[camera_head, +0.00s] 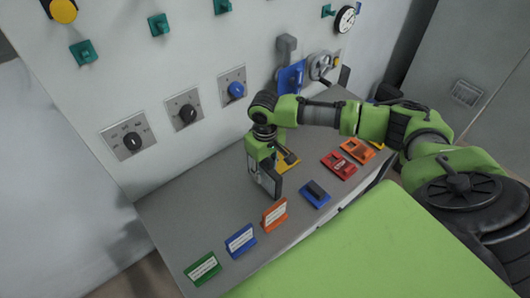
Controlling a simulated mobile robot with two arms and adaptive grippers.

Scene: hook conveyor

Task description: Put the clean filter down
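My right gripper (264,178) points down over the grey worktop (195,215), reached by my green and dark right arm from the right. Dark, flat parts show at its lower end. I cannot tell whether they are its fingers or a held filter, nor whether it is open or shut. A yellow piece (289,159) lies just behind and to the right of it, partly covered by the gripper. No item can be clearly made out as the clean filter. My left gripper is not in view.
A blue tray (315,194) with a dark block, a red tray (338,164) and an orange one (358,150) lie on the right. Green (203,269), blue (241,241) and orange (274,215) signs stand along the front. The wall behind carries knobs and a gauge (345,19).

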